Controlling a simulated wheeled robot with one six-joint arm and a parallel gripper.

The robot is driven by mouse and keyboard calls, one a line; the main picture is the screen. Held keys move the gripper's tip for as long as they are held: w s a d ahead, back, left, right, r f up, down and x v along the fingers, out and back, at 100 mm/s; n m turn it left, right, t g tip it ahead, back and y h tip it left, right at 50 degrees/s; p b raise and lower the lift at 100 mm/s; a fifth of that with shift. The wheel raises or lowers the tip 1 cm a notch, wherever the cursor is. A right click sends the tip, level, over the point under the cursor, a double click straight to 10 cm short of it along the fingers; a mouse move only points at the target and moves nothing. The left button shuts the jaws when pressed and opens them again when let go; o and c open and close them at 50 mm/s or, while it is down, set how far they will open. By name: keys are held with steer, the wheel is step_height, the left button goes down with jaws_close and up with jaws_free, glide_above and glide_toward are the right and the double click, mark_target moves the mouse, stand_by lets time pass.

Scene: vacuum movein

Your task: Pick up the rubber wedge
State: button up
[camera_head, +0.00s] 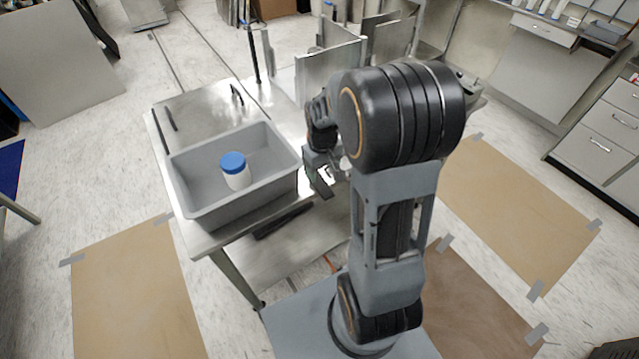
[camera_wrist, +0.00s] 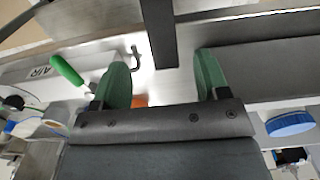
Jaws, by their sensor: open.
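A dark, tapered bar (camera_wrist: 161,32) reaches down from the top of the wrist view, between and beyond my fingertips. It looks like the rubber wedge, but I cannot be sure. In the head view a long black strip (camera_head: 283,222) lies by the near edge of the metal table; I cannot tell whether it is the same thing. My gripper (camera_head: 322,182) is to the right of the grey tub. Its green fingers (camera_wrist: 163,72) are apart, with nothing held between them. My arm hides part of the table on the right.
The grey tub (camera_head: 180,190) stands on the metal table (camera_head: 205,104) and holds a white jar with a blue lid (camera_head: 233,163). A green-handled tool (camera_wrist: 68,70) lies left of my fingers in the wrist view. Upright metal panels (camera_head: 328,73) stand behind my arm.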

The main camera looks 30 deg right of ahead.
mark_target(321, 185)
steer(key=shift+a+f+p, duration=0.1)
steer(key=shift+f+p, duration=0.25)
steer(key=shift+f, duration=2.7)
